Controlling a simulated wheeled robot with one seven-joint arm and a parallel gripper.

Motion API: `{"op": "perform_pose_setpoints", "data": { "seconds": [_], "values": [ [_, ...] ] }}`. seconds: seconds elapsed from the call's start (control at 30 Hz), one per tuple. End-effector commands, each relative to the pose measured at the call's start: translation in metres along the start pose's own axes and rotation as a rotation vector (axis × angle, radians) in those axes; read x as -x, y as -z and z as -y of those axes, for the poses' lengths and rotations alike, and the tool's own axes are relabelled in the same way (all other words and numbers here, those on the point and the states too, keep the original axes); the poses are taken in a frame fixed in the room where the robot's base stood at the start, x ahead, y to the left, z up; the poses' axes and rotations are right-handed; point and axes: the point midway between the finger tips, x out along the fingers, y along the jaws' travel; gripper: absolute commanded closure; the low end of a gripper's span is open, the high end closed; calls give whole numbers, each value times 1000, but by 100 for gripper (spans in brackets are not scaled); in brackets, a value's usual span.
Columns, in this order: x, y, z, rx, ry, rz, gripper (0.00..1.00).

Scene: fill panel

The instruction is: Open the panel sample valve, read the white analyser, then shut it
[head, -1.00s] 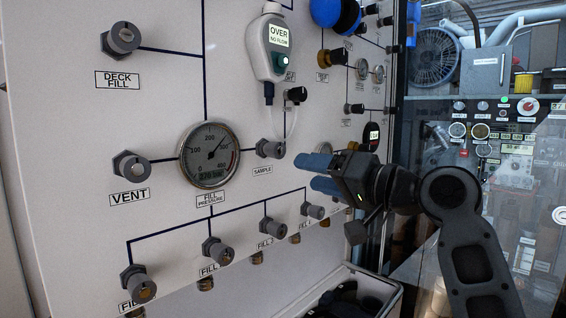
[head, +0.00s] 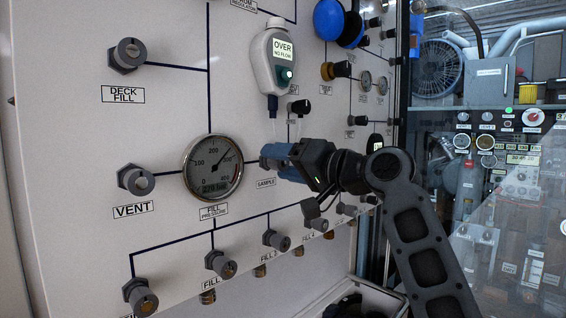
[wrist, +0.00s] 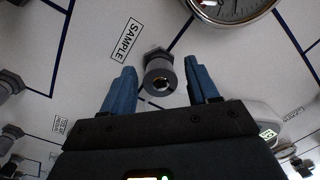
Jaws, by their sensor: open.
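The sample valve (wrist: 160,78) is a grey knob with a hex base beside the SAMPLE label (wrist: 127,40) in the wrist view. In the head view the sample valve (head: 265,162) is mostly hidden behind my fingers. My gripper (head: 276,162) is open at the panel; in the wrist view its blue fingers (wrist: 163,88) stand either side of the knob, with gaps, not closed on it. The white analyser (head: 274,62) hangs above the valve in the head view. Its screen (head: 284,48) reads OVER, NO FLOW, and a teal button sits below.
The fill pressure gauge (head: 212,168) is left of the valve, reading about 270 bar. The vent knob (head: 136,180), deck fill knob (head: 129,55) and a row of fill valves (head: 221,263) surround it. A black knob (head: 299,107) is just above my gripper, with thin tubing near it.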

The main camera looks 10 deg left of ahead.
Motion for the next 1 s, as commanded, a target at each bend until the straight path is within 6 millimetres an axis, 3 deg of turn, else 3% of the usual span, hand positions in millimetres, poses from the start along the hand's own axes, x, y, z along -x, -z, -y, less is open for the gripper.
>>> {"op": "perform_pose_setpoints", "data": {
  "seconds": [0.2,0.77,1.0],
  "values": [
    [0,0,0,0,0,0,42],
    [0,0,0,0,-1,0,96],
    [0,-1,-1,21,-2,1,96]
  ]
}}
